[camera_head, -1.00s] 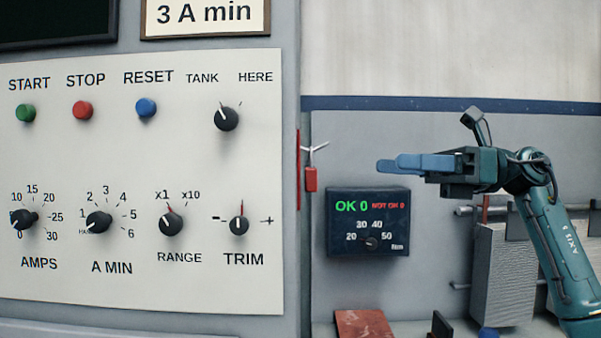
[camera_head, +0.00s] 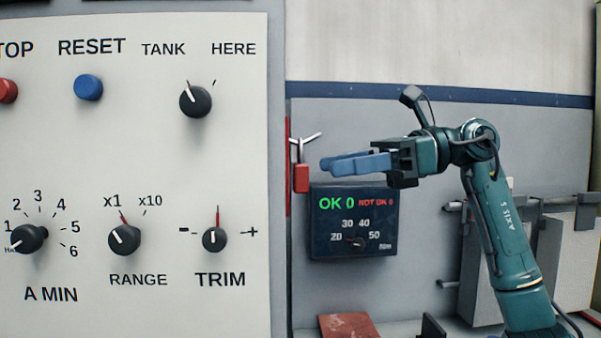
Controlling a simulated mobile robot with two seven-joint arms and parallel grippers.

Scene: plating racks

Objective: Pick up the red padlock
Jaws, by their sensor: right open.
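The red padlock (camera_head: 302,178) hangs by its shackle from a small pale branched hook (camera_head: 304,141) at the right edge of the control cabinet. My right gripper (camera_head: 327,163) comes from the right with its blue fingers pointing left toward the padlock. The fingers are open, and nothing shows between them. Their tips look a short way to the right of the padlock and a little above its middle; the depth gap is hard to tell. My left gripper is not in view.
The cabinet's control panel (camera_head: 140,262) with knobs and buttons fills the left. A dark display box (camera_head: 353,245) sits on the wall just below the gripper. Grey blocks (camera_head: 566,262) on bars stand at right behind my arm. A reddish plate (camera_head: 346,326) lies below.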

